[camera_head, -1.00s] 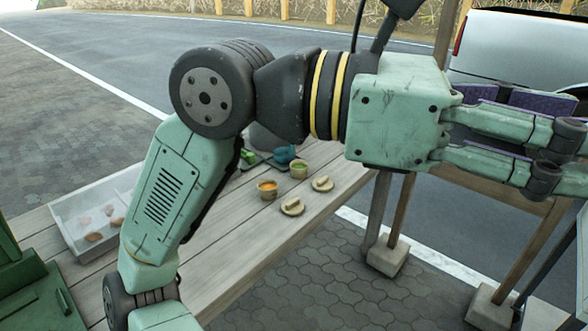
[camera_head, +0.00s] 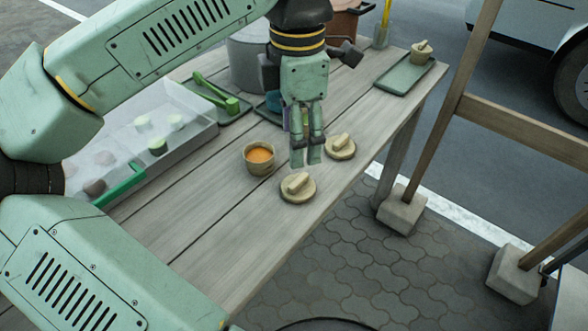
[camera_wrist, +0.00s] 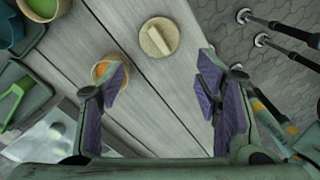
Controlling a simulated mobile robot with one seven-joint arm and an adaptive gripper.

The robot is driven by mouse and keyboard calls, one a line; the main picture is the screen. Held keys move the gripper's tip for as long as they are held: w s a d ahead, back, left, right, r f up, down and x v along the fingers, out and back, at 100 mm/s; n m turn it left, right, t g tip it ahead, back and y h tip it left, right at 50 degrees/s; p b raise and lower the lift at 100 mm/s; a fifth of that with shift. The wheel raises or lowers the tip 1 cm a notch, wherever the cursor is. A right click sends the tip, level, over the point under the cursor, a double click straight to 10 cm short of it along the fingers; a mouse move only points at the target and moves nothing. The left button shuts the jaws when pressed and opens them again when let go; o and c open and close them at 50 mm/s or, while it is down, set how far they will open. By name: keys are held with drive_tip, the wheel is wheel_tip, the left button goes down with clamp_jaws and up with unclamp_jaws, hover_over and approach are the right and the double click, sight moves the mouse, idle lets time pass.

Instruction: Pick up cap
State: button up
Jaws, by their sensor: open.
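Two round beige caps with bar handles lie flat on the wooden table. The nearer cap (camera_head: 298,189) is just below my gripper (camera_head: 306,156) in the head view. The farther cap (camera_head: 341,147) lies to the gripper's right. My gripper points down and is empty; its height above the table is hard to judge. In the wrist view, one cap (camera_wrist: 158,37) lies ahead of and between the open fingers (camera_wrist: 165,72), beside the cup of orange content (camera_wrist: 101,72). That cup also shows in the head view (camera_head: 258,159). Neither cap touches the gripper.
A grey bin (camera_head: 197,128) of food pieces and a tray with green tongs (camera_head: 217,97) are at left. A large pot (camera_head: 247,60) stands behind the gripper. A green tray (camera_head: 397,80) with a small mortar (camera_head: 422,53) is at far right. The table's right edge is close to the caps.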

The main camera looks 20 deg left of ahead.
hover_over(295, 181)
wheel_tip(295, 181, down, 5)
drive_tip(key=shift+f, duration=0.1)
drive_tip(key=shift+f+p, duration=0.5)
drive_tip(key=shift+f, duration=2.35)
drive_tip(key=c, duration=0.4)
